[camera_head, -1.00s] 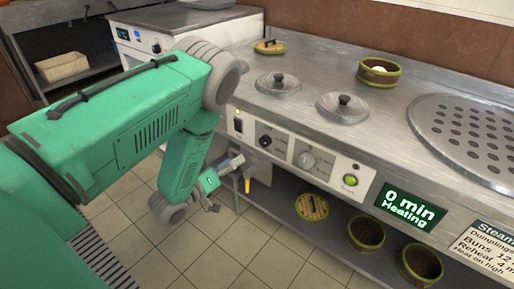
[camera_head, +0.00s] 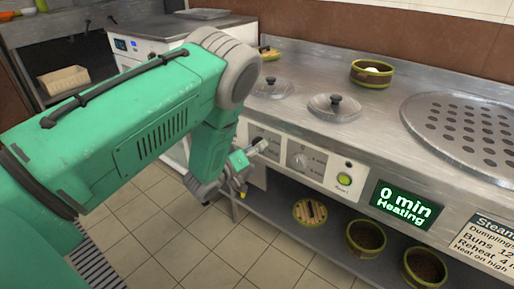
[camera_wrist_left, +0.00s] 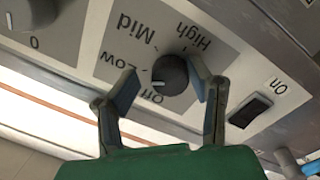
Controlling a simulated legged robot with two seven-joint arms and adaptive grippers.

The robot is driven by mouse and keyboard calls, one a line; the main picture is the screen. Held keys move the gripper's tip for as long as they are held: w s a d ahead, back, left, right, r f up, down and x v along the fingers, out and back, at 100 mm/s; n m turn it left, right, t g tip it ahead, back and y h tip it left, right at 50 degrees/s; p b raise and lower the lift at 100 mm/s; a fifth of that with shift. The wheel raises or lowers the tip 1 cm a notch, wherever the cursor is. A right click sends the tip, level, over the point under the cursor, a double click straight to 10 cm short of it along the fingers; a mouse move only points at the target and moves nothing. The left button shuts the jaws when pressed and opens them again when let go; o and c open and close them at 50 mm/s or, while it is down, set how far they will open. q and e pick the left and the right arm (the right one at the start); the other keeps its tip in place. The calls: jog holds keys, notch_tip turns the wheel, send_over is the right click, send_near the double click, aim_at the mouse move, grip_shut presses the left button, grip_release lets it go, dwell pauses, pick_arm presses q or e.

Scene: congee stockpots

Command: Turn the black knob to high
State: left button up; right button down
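The black knob (camera_wrist_left: 171,75) shows in the left wrist view on a grey dial plate marked Off, Low, Mid and High. Its white mark points toward Off. My left gripper (camera_wrist_left: 163,77) is open, with one finger on each side of the knob. The right-hand finger is very close to the knob; I cannot tell if it touches. A gap shows at the left-hand finger. In the head view my left gripper (camera_head: 258,149) is at the front panel and hides the black knob. My right gripper is not in view.
A grey timer knob (camera_head: 298,161) and a green-lit button (camera_head: 343,179) sit to the right on the panel. The display (camera_head: 404,206) reads 0 min, Heating. A black rocker switch (camera_wrist_left: 250,110) is beside the gripper. Baskets (camera_head: 366,236) stand on the shelf below.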

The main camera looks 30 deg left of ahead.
pick_arm(q)
jog(key=shift+a, duration=0.2)
jog(key=c, duration=0.6)
jog(key=shift+s+a+f, duration=0.1)
jog(key=shift+a+f, duration=0.05)
jog(key=shift+a, duration=0.45)
jog(key=shift+c, duration=0.6)
jog(key=shift+d, duration=0.3)
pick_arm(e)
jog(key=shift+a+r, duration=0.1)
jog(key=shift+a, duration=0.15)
